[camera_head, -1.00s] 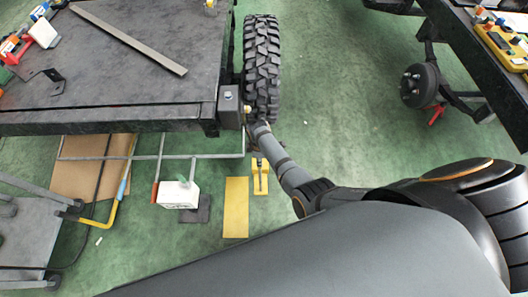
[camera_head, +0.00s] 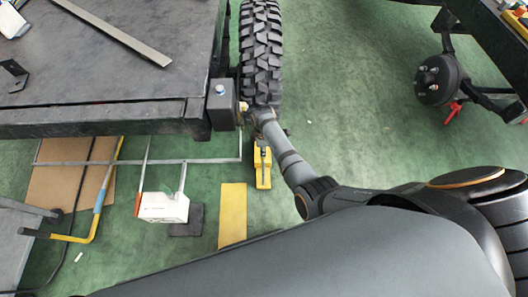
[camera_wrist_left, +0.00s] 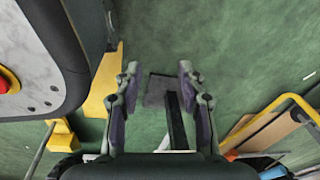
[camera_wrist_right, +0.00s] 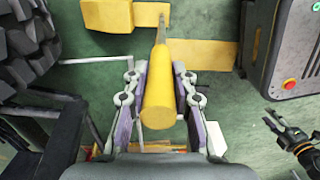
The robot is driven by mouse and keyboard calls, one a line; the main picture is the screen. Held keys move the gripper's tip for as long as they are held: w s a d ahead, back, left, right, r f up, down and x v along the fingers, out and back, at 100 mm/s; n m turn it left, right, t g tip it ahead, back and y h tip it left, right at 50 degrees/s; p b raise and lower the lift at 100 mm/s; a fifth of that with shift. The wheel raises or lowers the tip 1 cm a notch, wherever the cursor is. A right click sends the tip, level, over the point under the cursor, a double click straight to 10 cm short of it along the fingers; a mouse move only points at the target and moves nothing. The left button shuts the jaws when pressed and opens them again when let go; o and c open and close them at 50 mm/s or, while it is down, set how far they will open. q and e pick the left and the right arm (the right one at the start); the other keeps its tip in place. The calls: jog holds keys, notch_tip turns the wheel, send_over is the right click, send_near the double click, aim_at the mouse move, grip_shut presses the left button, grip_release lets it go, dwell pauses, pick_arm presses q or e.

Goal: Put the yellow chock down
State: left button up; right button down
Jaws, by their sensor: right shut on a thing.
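The yellow chock (camera_head: 263,170) is near the floor just in front of the big tyre, right of a yellow mat. My right gripper (camera_wrist_right: 158,80) is shut on its thick yellow handle (camera_wrist_right: 158,95); a thin rod runs from it to the yellow body (camera_wrist_right: 106,15). In the head view my right arm reaches to the frame corner beside the tyre, and its fingers are hard to make out. I cannot tell whether the chock touches the floor. My left gripper (camera_wrist_left: 158,72) is open and empty; the chock's body (camera_wrist_left: 62,136) shows left of it.
The knobbly tyre (camera_head: 261,60) stands beside the dark chassis table (camera_head: 120,45). The yellow mat (camera_head: 232,212) and a dark pad (camera_head: 187,222) lie on the green floor. A white box (camera_head: 163,207), a brown board (camera_head: 72,175) and a bent yellow bar (camera_head: 97,215) are at left.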

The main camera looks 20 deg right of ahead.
jog(key=shift+w+r, duration=0.1)
jog(key=shift+r, duration=0.05)
jog(key=shift+f, duration=0.2)
jog(key=f+b, duration=0.3)
jog(key=b, duration=0.1)
jog(key=shift+w+d+f, duration=0.1)
jog(key=shift+w+f, duration=0.05)
jog(key=shift+w, duration=0.1)
pick_arm(q)
jog(key=w+d+r, duration=0.1)
jog(key=w+r, duration=0.2)
jog(key=w, duration=0.5)
jog(key=shift+w, duration=0.15)
jog(key=shift+d, duration=0.1)
pick_arm(e)
jog(key=shift+f, duration=0.1)
jog(key=c, duration=1.1)
grip_release()
jog(key=shift+s, duration=0.15)
